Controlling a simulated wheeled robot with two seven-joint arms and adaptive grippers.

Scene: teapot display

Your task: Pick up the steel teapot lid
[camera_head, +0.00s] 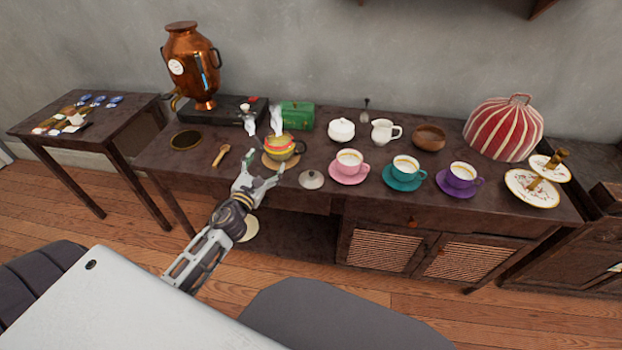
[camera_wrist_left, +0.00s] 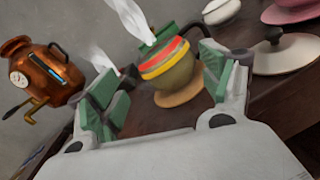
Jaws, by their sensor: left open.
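The steel teapot lid (camera_head: 311,180), a pale round lid with a small knob, lies on the dark table near its front edge, left of the pink saucer. In the left wrist view the lid (camera_wrist_left: 287,56) is at the upper right, outside the fingers. My left gripper (camera_head: 264,168) is open and empty at the table's front edge, to the left of the lid and apart from it. The striped teapot (camera_head: 280,147) stands on a round mat just beyond the gripper; in the left wrist view it shows between the fingers (camera_wrist_left: 162,88). My right gripper is not in view.
Pink (camera_head: 349,161), teal (camera_head: 403,172) and purple (camera_head: 461,176) cups on saucers stand right of the lid. A white sugar bowl (camera_head: 341,130) stands behind it. A wooden scoop (camera_head: 220,155) and a copper samovar (camera_head: 193,65) are to the left.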

